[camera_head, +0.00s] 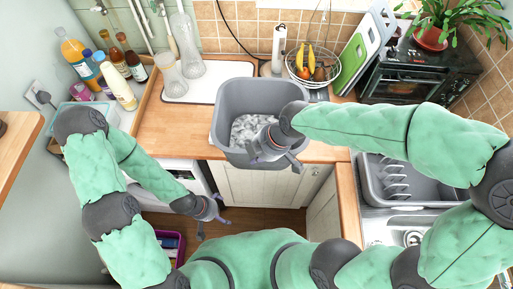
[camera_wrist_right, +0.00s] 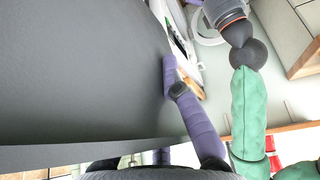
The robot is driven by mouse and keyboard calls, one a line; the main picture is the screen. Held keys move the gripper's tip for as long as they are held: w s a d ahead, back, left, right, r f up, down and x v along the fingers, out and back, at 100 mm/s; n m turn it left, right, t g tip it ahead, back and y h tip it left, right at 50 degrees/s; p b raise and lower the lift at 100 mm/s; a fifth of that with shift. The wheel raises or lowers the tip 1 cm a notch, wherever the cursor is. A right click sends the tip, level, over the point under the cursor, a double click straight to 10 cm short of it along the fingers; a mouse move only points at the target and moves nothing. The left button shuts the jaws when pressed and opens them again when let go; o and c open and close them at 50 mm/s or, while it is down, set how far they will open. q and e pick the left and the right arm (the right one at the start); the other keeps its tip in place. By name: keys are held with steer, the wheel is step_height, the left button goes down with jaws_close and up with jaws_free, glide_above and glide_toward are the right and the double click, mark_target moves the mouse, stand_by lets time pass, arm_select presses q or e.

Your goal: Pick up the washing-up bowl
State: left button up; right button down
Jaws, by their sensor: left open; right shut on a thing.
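The washing-up bowl (camera_head: 231,107) is a deep grey tub with whitish, foam-like contents, at the middle of the counter in the head view. It overlaps the counter's front edge; I cannot tell whether it rests there or is raised. My right gripper (camera_head: 277,150) is shut on the bowl's near right wall. In the right wrist view the bowl's grey wall (camera_wrist_right: 75,70) fills the left side, with a purple finger (camera_wrist_right: 190,110) against it. My left gripper (camera_head: 211,210) is open and empty, low in front of the cabinets and apart from the bowl.
A fruit basket (camera_head: 313,65), chopping boards (camera_head: 362,46) and a small oven (camera_head: 417,73) stand behind and right of the bowl. Glass bottles stand on a white board (camera_head: 205,88) at the left. A dish rack (camera_head: 390,182) is at the right. Floor space is open below.

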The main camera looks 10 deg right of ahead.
steer(key=shift+s+a+r, duration=0.2)
steer(key=shift+s+r, duration=0.2)
steer(key=shift+s, duration=0.3)
steer(key=shift+s+a+r, duration=0.15)
steer(key=shift+s+r, duration=0.2)
steer(key=shift+s, duration=0.35)
